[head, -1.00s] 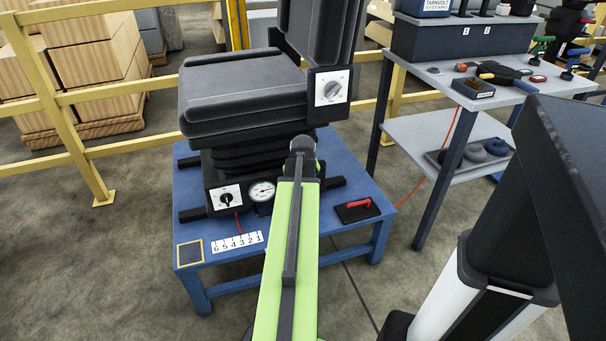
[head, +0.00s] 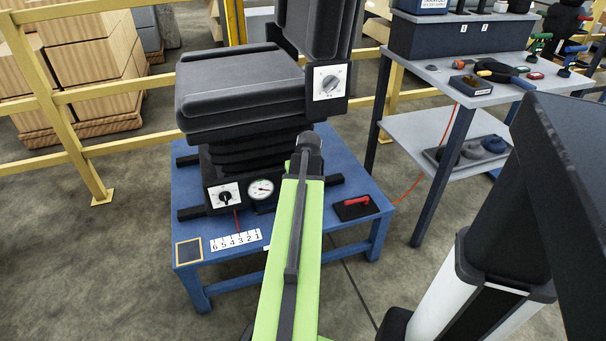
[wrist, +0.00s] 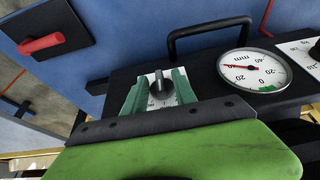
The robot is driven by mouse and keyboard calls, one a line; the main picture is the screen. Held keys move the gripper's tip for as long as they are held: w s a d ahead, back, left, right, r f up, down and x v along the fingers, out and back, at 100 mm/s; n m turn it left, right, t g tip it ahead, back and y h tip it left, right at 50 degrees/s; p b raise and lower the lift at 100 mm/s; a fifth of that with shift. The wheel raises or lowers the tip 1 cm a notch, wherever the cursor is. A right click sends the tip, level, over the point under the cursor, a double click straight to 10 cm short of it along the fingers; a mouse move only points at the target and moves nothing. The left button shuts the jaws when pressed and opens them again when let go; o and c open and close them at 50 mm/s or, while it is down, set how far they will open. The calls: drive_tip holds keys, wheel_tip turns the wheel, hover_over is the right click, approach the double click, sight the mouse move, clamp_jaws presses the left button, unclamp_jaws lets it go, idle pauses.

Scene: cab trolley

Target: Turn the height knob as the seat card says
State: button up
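A black seat (head: 240,85) stands on a blue table. Its base front carries a black knob on a white plate (head: 226,197) and a round white gauge (head: 261,189). The gauge also shows in the wrist view (wrist: 253,71), upside down, with a red needle and a green mark. Another black knob (wrist: 160,87) on a white plate is on the same front, hidden behind my arm in the head view. My gripper (wrist: 158,93) has its teal fingers apart, one on each side of this knob; contact cannot be told. A larger dial knob (head: 330,83) is on the seat's side. No seat card is readable.
The blue table (head: 350,165) bears a number strip (head: 236,240), a yellow-edged dark square (head: 189,251) and a black plate with a red handle (head: 357,207). A black loop handle (wrist: 210,35) is near the gauge. A grey workbench (head: 430,70) stands at the right.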

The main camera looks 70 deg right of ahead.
drive_tip(key=shift+r, duration=0.1)
drive_tip(key=p+v, duration=1.6)
drive_tip(key=v, duration=0.1)
drive_tip(key=shift+a, duration=0.1)
